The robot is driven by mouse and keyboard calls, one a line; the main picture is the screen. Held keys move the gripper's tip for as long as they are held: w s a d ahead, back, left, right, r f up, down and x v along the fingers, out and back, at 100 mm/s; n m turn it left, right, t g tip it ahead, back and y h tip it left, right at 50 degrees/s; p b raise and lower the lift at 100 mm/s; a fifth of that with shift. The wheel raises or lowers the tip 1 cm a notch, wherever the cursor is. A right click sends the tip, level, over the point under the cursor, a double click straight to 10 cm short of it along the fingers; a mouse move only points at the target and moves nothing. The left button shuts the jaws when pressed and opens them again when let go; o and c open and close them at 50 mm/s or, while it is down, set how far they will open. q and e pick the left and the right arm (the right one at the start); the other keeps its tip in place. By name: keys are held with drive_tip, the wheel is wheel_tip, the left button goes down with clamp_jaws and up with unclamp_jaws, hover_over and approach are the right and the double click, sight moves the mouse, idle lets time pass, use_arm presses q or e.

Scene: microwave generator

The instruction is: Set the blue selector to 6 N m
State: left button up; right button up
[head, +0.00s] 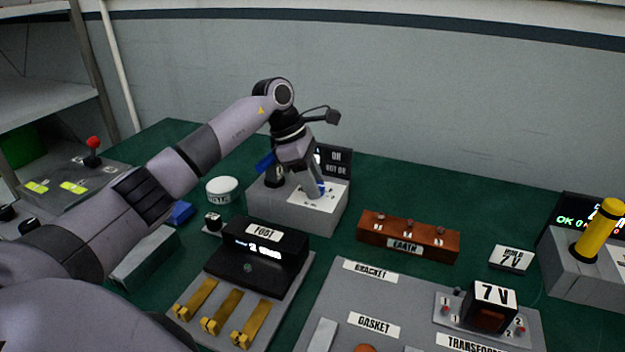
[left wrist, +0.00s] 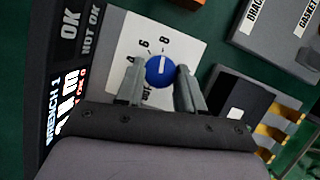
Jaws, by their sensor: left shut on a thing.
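The blue selector (left wrist: 160,70) is a round knob with a white line, set on a white dial plate (left wrist: 118,45) marked 4, 6, 8 and 10. In the left wrist view the line runs nearly upright in the picture, with its upper end towards the 8. My left gripper (left wrist: 160,88) has its two fingers on either side of the knob and is shut on it. In the head view my left gripper (head: 310,189) reaches down onto the grey wrench box (head: 280,213) and partly hides the selector (head: 321,187). My right gripper is not in view.
A dark display (left wrist: 68,80) with OK and NOT OK labels stands beside the dial. A black FOOT unit (head: 257,258) with brass pedals is in front of the box. A brown EARTH block (head: 408,235) lies to the right. A white-topped round object (head: 222,189) stands left.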

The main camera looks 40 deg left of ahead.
use_arm(q)
drive_tip(key=n+t, duration=0.1)
drive_tip(key=n, duration=0.2)
drive_tip(key=shift+s+r+y+p, duration=0.1)
drive_tip(key=shift+y+p, duration=0.25)
drive_tip(key=shift+y, duration=0.05)
drive_tip(key=shift+d+n+t+y, duration=0.1)
drive_tip(key=shift+n+t+y, duration=0.2)
drive_tip(key=shift+n, duration=0.75)
drive_tip(key=shift+d+n+t+y, duration=0.1)
drive_tip(key=shift+n+t+y, duration=0.2)
drive_tip(key=shift+n, duration=0.75)
drive_tip(key=shift+p, duration=0.3)
drive_tip(key=o, duration=1)
drive_tip(key=shift+o, duration=0.2)
drive_tip(key=v, duration=0.7)
drive_tip(key=shift+b, duration=0.35)
drive_tip(key=shift+s, duration=0.1)
